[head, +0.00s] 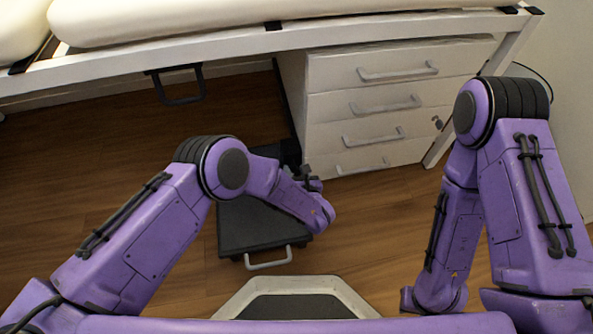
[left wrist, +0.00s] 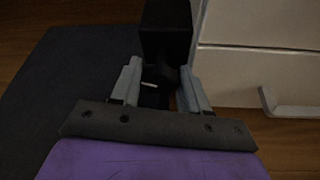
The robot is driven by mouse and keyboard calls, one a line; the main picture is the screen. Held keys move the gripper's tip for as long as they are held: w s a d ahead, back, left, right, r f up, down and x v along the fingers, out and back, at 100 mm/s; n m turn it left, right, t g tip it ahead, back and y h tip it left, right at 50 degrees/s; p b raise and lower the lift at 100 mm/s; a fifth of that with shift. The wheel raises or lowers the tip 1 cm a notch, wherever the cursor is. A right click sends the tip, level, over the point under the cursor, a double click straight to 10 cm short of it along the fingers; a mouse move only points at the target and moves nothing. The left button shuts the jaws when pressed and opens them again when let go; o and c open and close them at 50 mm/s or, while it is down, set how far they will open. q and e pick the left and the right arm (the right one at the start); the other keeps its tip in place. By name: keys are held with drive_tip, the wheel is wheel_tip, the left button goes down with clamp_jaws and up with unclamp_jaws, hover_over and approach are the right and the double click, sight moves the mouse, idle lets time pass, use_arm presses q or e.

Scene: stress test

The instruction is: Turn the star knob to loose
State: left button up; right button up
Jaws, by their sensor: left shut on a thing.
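A dark knob (left wrist: 157,88), its star shape too dark to make out, sits between the fingers of my left gripper (left wrist: 160,90) in the left wrist view. The two grey fingers are closed on its sides. A black upright block (left wrist: 165,35) stands just beyond it. In the head view my left gripper (head: 308,180) is beside the black post of a low device with a dark flat platform (head: 250,222); my arm hides much of this spot. My right arm hangs at the right, and its gripper does not show.
A white drawer cabinet (head: 375,105) with several grey handles stands close behind my left gripper, under a bed with a white frame (head: 250,48). A grey handle (head: 268,260) juts from the platform's near edge. The wooden floor (head: 385,225) is clear between my arms.

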use_arm(q)
drive_tip(key=shift+s+a+f+n+h, duration=0.1)
drive_tip(key=shift+s+a+n+h, duration=0.05)
drive_tip(key=shift+n+h, duration=1.15)
drive_tip(key=shift+n+t, duration=0.3)
drive_tip(key=o, duration=0.8)
drive_tip(key=p+v, duration=0.4)
drive_tip(key=v, duration=0.6)
drive_tip(key=shift+s, duration=0.2)
use_arm(e)
drive_tip(key=w+r+m+t+h, duration=0.2)
drive_tip(key=w+r+m+t, duration=0.1)
drive_tip(key=w+r+t, duration=0.1)
drive_tip(key=shift+w+d+m, duration=0.25)
drive_tip(key=shift+w+m, duration=0.1)
drive_tip(key=shift+m, duration=0.05)
